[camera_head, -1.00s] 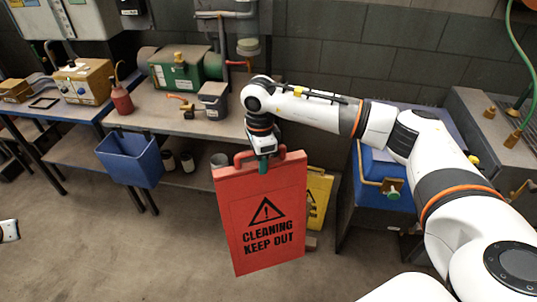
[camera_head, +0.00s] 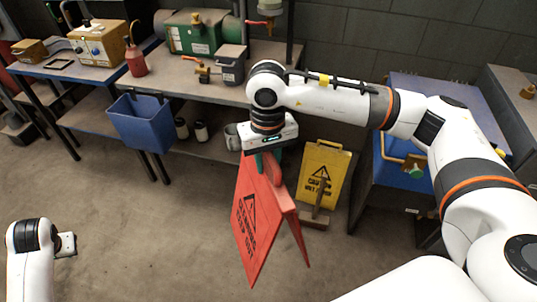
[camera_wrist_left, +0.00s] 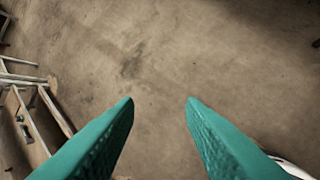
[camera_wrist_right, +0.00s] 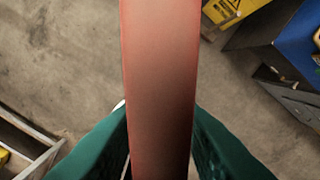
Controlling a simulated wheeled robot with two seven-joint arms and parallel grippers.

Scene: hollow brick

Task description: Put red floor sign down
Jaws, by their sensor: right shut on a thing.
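The red floor sign (camera_head: 255,222) hangs from my right gripper (camera_head: 265,160) in the head view, its two panels spread apart at the bottom. Its front panel reads as a cleaning keep-out warning and is turned toward the left. I cannot tell whether its lower edge touches the floor. In the right wrist view the sign (camera_wrist_right: 160,80) is a red band running between the green fingers, which are shut on it. My left gripper (camera_head: 66,244) is at the lower left of the head view. In the left wrist view its green fingers (camera_wrist_left: 160,105) are apart with only floor between them.
A yellow floor sign (camera_head: 322,172) stands behind the red one, by a blue cabinet (camera_head: 375,190). A workbench (camera_head: 185,75) with a hanging blue bin (camera_head: 140,124) runs along the back left. The floor (camera_head: 150,230) in front is clear.

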